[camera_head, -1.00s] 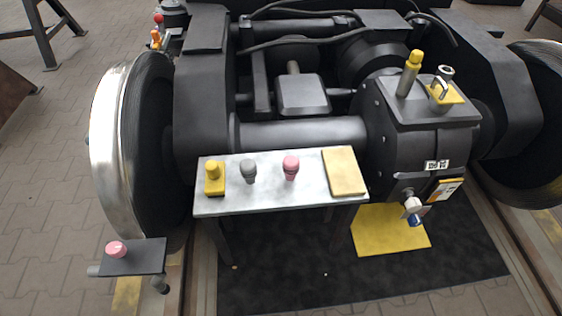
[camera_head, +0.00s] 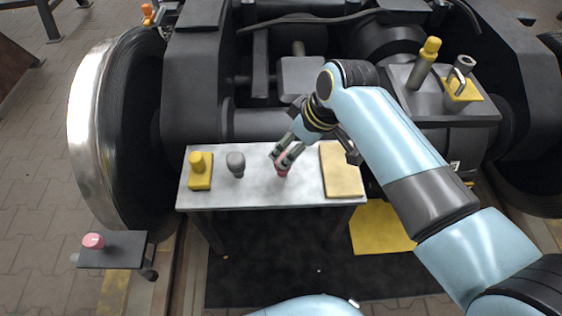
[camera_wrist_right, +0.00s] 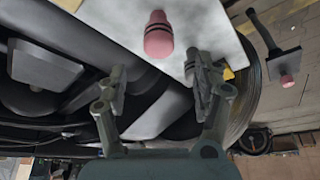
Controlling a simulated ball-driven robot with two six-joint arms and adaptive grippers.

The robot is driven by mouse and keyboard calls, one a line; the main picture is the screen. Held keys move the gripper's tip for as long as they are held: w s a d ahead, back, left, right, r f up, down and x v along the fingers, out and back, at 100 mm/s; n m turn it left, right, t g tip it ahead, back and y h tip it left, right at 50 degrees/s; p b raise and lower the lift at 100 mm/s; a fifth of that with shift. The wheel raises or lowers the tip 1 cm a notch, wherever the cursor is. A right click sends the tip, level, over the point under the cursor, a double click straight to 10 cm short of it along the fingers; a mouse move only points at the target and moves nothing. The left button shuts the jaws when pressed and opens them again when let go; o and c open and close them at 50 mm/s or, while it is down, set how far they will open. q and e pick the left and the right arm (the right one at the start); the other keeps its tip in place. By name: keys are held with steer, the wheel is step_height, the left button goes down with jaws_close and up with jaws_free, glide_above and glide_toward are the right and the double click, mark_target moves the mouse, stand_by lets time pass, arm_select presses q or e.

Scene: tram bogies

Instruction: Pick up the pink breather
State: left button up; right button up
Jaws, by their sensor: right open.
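The pink breather (camera_head: 282,169) stands upright on the light metal table (camera_head: 258,193), between a grey breather (camera_head: 236,164) and a tan pad. My right gripper (camera_head: 286,155) is open at it, its fingers partly covering it in the head view. Another pink piece (camera_head: 93,241) sits on a small dark shelf at left. My left gripper is not in view.
A yellow piece (camera_head: 200,171) stands at the table's left end and the tan pad (camera_head: 341,170) lies at its right. The bogie with its wheel (camera_head: 93,130) rises behind and beside the table. A yellow mat (camera_head: 379,229) lies on the floor.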

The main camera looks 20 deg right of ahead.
mark_target(284, 156)
steer(key=b+x, duration=0.1)
steer(key=x, duration=0.2)
steer(key=shift+d+f, duration=0.1)
steer(key=shift+f, duration=0.05)
steer(key=b+x, duration=0.2)
steer(key=x, duration=0.2)
steer(key=shift+s+d+f, duration=0.1)
steer(key=shift+s, duration=0.1)
steer(key=shift+w+f+b, duration=0.15)
steer(key=shift+f+b, duration=0.15)
steer(key=shift+f, duration=0.1)
steer(key=shift+w, duration=0.1)
steer(key=shift+c, duration=0.8)
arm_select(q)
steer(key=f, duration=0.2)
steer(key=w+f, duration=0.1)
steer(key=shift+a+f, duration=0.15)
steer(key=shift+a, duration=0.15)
arm_select(e)
steer(key=c, duration=1.2)
